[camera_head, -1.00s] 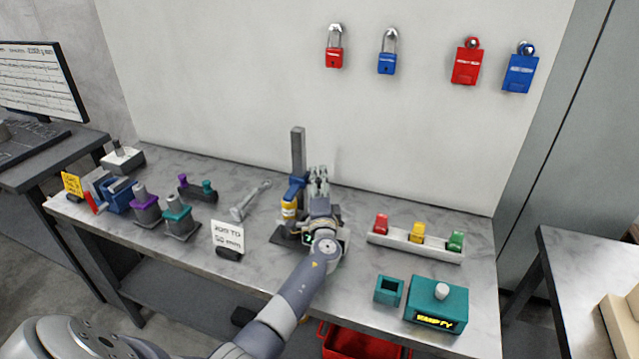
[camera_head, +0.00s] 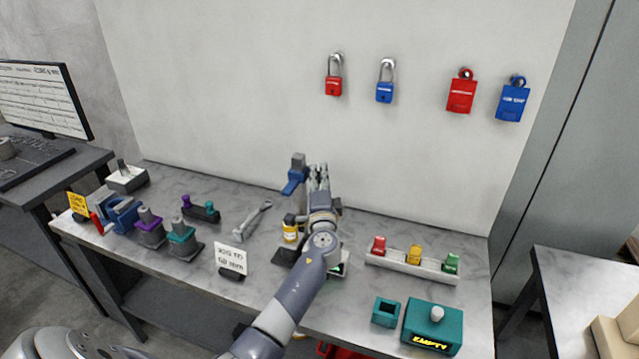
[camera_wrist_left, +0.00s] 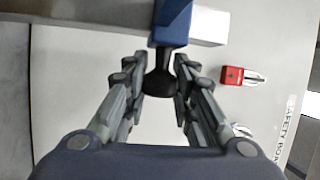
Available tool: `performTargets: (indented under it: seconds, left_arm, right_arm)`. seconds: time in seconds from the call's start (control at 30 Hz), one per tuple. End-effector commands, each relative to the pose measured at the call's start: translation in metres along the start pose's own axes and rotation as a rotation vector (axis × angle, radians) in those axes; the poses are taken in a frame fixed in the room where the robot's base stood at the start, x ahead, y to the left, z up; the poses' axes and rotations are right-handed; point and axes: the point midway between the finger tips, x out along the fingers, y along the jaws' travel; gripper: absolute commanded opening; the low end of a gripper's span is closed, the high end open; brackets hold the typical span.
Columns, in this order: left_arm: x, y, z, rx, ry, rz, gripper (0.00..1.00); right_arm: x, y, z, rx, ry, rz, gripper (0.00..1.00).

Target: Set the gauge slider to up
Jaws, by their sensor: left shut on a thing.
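The gauge is a grey upright column (camera_head: 298,159) on a dark base (camera_head: 285,257). Its blue slider (camera_head: 294,183) sits near the column's top. In the left wrist view the blue slider (camera_wrist_left: 171,22) carries a dark knob (camera_wrist_left: 159,84). My left gripper (camera_head: 318,172) is at the right of the column at slider height; in the left wrist view its fingers (camera_wrist_left: 159,90) are shut on that knob. A yellow cylinder with a dark top (camera_head: 290,230) stands on the base below the slider. The arm hides part of the column and base.
A white rack with red, yellow and green pieces (camera_head: 410,264) is at the right. Padlocks (camera_head: 334,85) hang on the wall behind.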

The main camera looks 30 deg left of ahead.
Motion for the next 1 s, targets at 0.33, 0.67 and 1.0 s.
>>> performTargets:
  seconds: [0.33, 0.67, 1.0]
  left_arm:
    - [0.002, -0.008, -0.001, 0.001, 0.001, -0.014, 0.38]
    - [0.001, -0.004, -0.001, 0.001, 0.0, -0.008, 0.46]
    - [-0.035, -0.002, 0.0, 0.0, 0.001, -0.005, 0.46]
  right_arm:
    - [0.0, -0.005, -0.002, 0.003, 0.003, -0.006, 0.46]
    - [0.0, -0.003, -0.003, 0.003, 0.003, -0.003, 0.46]
    - [0.001, -0.001, -0.002, 0.002, 0.002, -0.001, 0.46]
